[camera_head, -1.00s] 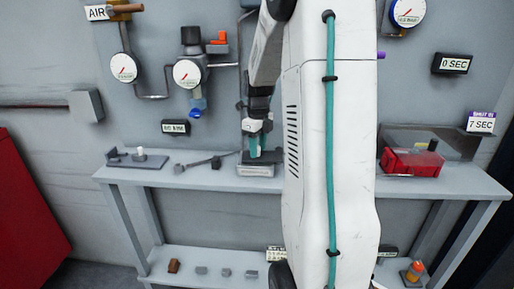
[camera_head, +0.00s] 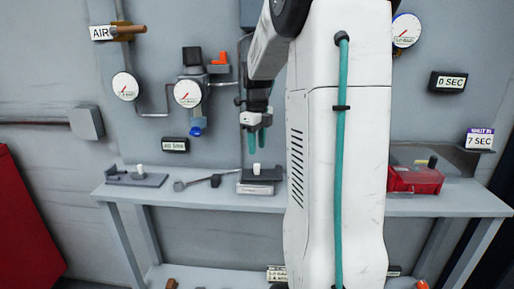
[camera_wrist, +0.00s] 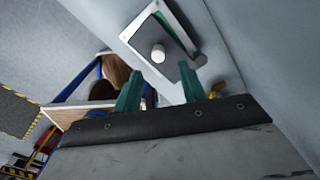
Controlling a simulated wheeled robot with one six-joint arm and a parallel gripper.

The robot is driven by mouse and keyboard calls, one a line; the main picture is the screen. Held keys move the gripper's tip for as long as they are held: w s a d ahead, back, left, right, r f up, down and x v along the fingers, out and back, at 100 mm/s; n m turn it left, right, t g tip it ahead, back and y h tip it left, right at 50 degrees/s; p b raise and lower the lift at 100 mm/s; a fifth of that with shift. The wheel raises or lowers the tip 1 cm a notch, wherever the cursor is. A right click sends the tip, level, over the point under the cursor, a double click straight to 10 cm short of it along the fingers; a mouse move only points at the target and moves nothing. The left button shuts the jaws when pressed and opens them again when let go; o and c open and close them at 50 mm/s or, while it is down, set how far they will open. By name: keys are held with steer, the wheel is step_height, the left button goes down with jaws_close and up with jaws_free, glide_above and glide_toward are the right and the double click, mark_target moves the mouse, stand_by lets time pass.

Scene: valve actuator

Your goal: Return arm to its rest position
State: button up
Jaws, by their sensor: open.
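My gripper (camera_head: 257,141) hangs from my white arm in front of the wall panel, its teal fingers pointing down. It is open, with a clear gap between the fingers, and nothing is held. It is above a grey block with a white knob (camera_head: 257,169) on the bench, apart from it. In the wrist view the two teal fingers (camera_wrist: 160,92) are spread, and a white knob (camera_wrist: 158,53) on a dark plate shows beyond them. My arm hides the middle right of the panel and bench.
The bench (camera_head: 225,199) carries a grey base with a white peg (camera_head: 138,177), a wrench-like tool (camera_head: 200,182) and a red box (camera_head: 416,179). Gauges (camera_head: 187,94), a regulator and small displays are on the wall. A red cabinet (camera_head: 30,225) stands at the left.

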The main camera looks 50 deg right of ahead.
stand_by(0.5)
steer(key=shift+n, duration=0.8)
steer(key=shift+s+a+f+n, duration=0.15)
steer(key=shift+s+f+n, duration=0.1)
steer(key=shift+n, duration=0.65)
steer(key=s+a+n, duration=0.6)
steer(key=a+n, duration=0.4)
steer(key=s+a+r+n+t, duration=0.1)
steer(key=s+a+n, duration=0.6)
steer(key=a+n, duration=0.3)
steer(key=s+a+n, duration=0.6)
steer(key=a+n, duration=0.5)
steer(key=shift+s+a+r, duration=0.15)
steer(key=shift+a+r, duration=0.15)
